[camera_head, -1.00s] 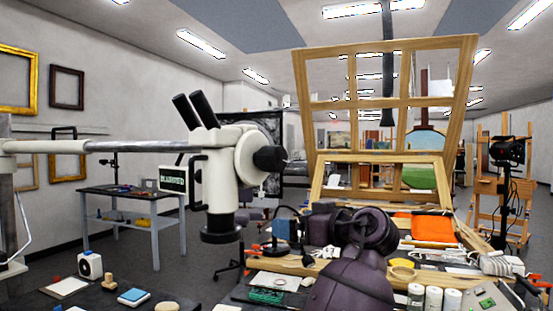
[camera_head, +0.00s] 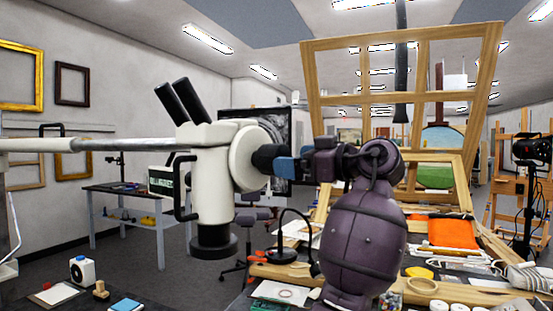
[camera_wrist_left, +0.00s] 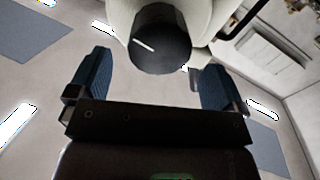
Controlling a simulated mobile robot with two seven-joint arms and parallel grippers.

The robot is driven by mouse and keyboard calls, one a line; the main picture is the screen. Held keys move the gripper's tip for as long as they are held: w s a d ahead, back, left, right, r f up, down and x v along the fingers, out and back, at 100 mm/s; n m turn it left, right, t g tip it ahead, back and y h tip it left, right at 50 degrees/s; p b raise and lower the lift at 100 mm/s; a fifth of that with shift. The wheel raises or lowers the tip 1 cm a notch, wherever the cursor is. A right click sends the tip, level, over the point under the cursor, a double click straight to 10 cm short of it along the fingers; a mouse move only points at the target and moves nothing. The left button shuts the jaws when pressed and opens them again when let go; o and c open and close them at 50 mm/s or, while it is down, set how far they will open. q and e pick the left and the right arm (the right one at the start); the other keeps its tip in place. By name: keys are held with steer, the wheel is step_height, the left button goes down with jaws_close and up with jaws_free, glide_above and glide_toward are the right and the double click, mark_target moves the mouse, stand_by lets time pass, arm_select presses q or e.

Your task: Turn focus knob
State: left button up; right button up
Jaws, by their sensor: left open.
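The focus knob is a black cylinder (camera_head: 266,157) on the right side of the white microscope head (camera_head: 215,150). In the left wrist view the knob (camera_wrist_left: 160,45) faces me, with a white line on its end face. My left gripper (camera_head: 288,166) is just right of the knob, its blue fingers pointing at it. In the wrist view the open left gripper (camera_wrist_left: 154,62) has one finger on each side of the knob, with gaps showing on both sides. How far the fingertips overlap the knob is unclear. My right gripper is not in view.
The microscope hangs on a horizontal arm (camera_head: 110,145) from the left. A wooden frame (camera_head: 312,110) stands behind my arm. The cluttered bench holds an orange cloth (camera_head: 441,232), a tape roll (camera_head: 423,286) and a small black lamp (camera_head: 283,253). Air below the knob looks free.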

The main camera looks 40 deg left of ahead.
mark_target(270, 159)
arm_select(q)
steer(key=shift+w+a, duration=0.1)
steer(key=shift+a, duration=2.6)
steer(key=c, duration=0.9)
